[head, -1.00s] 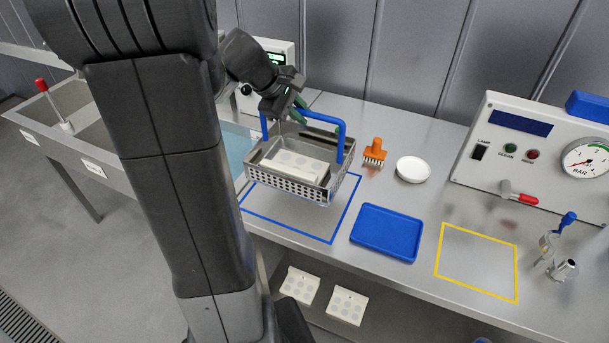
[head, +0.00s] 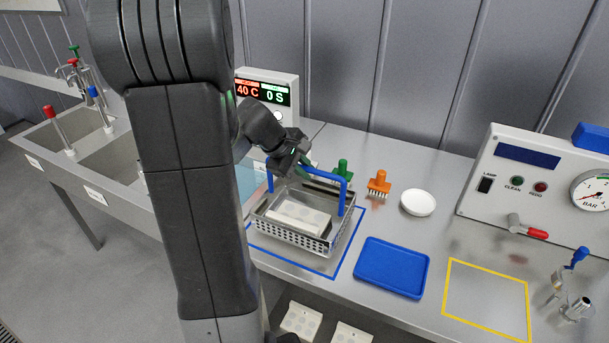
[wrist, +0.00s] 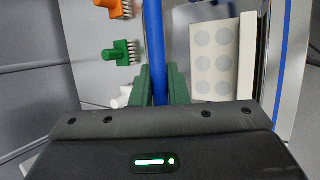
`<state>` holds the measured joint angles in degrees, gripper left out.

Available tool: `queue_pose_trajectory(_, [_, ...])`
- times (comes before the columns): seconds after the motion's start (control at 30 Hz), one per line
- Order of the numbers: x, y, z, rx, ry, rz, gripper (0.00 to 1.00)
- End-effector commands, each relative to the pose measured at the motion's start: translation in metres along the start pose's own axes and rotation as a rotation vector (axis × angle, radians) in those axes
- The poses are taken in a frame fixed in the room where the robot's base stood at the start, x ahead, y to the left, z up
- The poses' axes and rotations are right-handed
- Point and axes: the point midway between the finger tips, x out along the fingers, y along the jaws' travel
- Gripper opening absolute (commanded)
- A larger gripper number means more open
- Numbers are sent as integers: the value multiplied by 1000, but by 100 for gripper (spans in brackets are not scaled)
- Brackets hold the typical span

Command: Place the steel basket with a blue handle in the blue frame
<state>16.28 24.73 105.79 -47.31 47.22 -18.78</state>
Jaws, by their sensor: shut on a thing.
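The steel basket (head: 300,238) with a blue handle (head: 341,194) is at or just above the blue frame (head: 345,262) on the steel bench. White pieces with grey round marks (head: 298,217) lie in the basket. My gripper (head: 303,171) is shut on the blue handle; in the wrist view the handle (wrist: 153,45) passes between the green fingers (wrist: 160,88). The basket looks about level. The frame's front and right lines show; its back part is hidden by the basket. I cannot tell whether the basket's base touches the bench.
A green brush (head: 343,170), an orange brush (head: 379,183) and a white dish (head: 418,202) stand behind and to the right. A blue tray (head: 391,267) lies right of the frame, then a yellow frame (head: 486,298). A sink basin (head: 110,160) is at the left.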

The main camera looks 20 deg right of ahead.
Motion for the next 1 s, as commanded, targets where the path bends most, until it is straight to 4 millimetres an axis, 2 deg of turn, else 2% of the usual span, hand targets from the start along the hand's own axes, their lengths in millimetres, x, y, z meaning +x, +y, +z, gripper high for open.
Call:
queue_pose_trajectory(0.13, [13,-7,-5,-1,0,0,0])
queue_pose_trajectory(0.53, [17,-10,-7,1,2,2,0])
queue_pose_trajectory(0.57, [16,-10,-6,0,1,0,20])
queue_pose_trajectory(0.63, [16,-10,-6,0,1,0,34])
queue_pose_trajectory(1.0, [14,-8,-5,0,1,0,36])
